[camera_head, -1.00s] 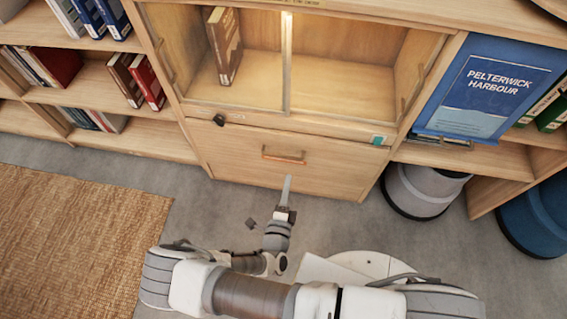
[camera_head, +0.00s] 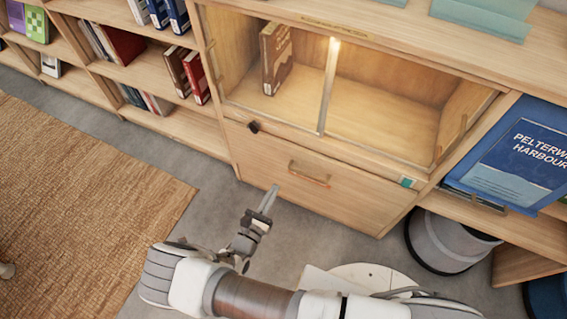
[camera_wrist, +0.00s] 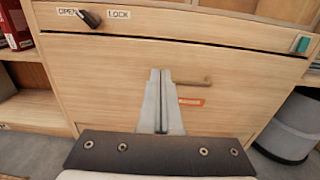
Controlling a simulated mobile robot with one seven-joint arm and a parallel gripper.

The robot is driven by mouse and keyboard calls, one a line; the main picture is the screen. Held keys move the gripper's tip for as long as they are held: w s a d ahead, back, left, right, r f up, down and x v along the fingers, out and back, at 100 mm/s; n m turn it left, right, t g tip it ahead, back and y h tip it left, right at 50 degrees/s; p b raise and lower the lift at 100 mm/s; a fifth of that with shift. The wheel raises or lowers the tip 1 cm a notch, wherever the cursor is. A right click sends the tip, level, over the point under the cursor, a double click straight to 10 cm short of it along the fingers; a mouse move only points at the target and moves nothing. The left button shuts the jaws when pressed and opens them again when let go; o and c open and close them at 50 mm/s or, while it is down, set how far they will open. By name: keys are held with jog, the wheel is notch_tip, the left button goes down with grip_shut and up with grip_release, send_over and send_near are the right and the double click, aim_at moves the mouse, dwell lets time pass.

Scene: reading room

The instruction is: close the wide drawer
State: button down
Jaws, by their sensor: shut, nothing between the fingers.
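The wide drawer (camera_head: 340,187) is the wooden front below the lit compartment, with a bar handle (camera_head: 309,174) and an orange label under it. Its front looks flush or nearly flush with the cabinet; I cannot tell whether a small gap is left. In the wrist view the drawer front (camera_wrist: 110,85) fills the middle, with the handle (camera_wrist: 193,82) partly behind my fingers. My gripper (camera_head: 269,197) is shut and empty, in front of the drawer's left half, its fingers pointing at the front. I cannot tell whether the fingertips touch it. It also shows in the wrist view (camera_wrist: 160,75).
A dark knob (camera_wrist: 90,18) between OPEN and LOCK labels sits above the drawer, with a teal tab (camera_head: 407,182) at the right. A grey stool (camera_head: 450,240) stands right of the cabinet. A woven rug (camera_head: 80,200) lies left; grey floor is clear between.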

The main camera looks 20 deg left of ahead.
aim_at(296, 150)
jog(key=w+b, duration=0.1)
jog(key=w, duration=0.5)
jog(key=w+b, duration=0.2)
jog(key=w, duration=0.4)
jog(key=shift+w+d+f, duration=0.1)
jog(key=shift+w+d, duration=0.1)
jog(key=shift+w, duration=0.7)
jog(key=shift+w, duration=0.1)
jog(key=shift+w+d+r, duration=0.1)
jog(key=shift+w+r, duration=0.1)
jog(key=shift+w, duration=1.1)
jog(key=shift+s, duration=0.1)
jog(key=shift+s+f, duration=0.1)
jog(key=shift+s, duration=0.35)
jog(key=s+p, duration=0.2)
jog(key=s, duration=1.1)
jog(key=shift+s+a, duration=0.3)
